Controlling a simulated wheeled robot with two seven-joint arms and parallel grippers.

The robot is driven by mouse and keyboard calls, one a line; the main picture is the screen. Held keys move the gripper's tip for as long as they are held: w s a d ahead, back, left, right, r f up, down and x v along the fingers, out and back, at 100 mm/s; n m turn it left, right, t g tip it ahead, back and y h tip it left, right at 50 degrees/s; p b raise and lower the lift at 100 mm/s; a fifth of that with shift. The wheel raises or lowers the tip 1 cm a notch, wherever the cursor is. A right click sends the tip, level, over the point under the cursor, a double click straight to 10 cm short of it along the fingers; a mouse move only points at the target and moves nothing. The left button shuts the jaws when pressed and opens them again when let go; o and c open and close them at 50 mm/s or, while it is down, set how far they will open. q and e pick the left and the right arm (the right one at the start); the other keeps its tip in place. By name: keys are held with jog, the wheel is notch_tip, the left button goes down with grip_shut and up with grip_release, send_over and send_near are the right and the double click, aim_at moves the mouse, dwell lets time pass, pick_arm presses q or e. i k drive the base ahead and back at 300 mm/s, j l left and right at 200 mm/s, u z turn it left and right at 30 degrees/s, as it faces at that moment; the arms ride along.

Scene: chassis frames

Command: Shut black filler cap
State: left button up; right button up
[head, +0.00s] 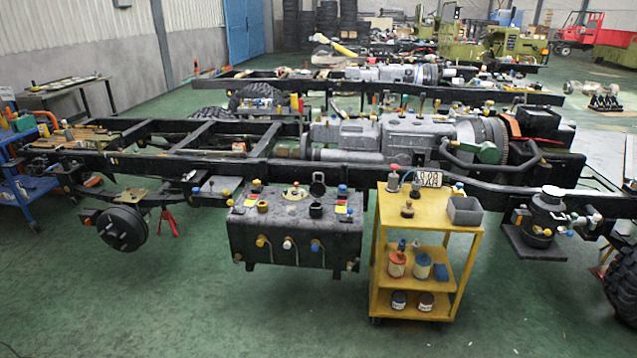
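A dark grey tank (295,235) hangs on the near side of the chassis frame in the middle of the head view. Several coloured knobs and labels sit on its top and front. A black, round filler cap (318,184) stands up at the tank's back edge and appears tilted open. A short black filler neck (316,210) rises from the tank top just in front of it. Whether the two belong together is too small to tell for certain. Neither of my grippers shows in the view.
A yellow cart (432,221) with a grey bin (464,210) and several bottles stands right of the tank, close to it. The long black chassis frame (400,182) runs behind the tank. The green floor (180,300) in front of the tank is clear.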

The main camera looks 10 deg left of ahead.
aim_at(317, 189)
jog(key=i+z, duration=0.1)
jog(key=i, duration=0.45)
jog(key=i+z, duration=0.15)
jog(key=i, duration=0.45)
jog(key=i+j+z, duration=0.1)
jog(key=i, duration=0.45)
jog(key=i+j+z, duration=0.1)
jog(key=i, duration=0.5)
jog(key=i+j+z, duration=0.15)
jog(key=i+j, duration=0.15)
jog(key=i, duration=0.25)
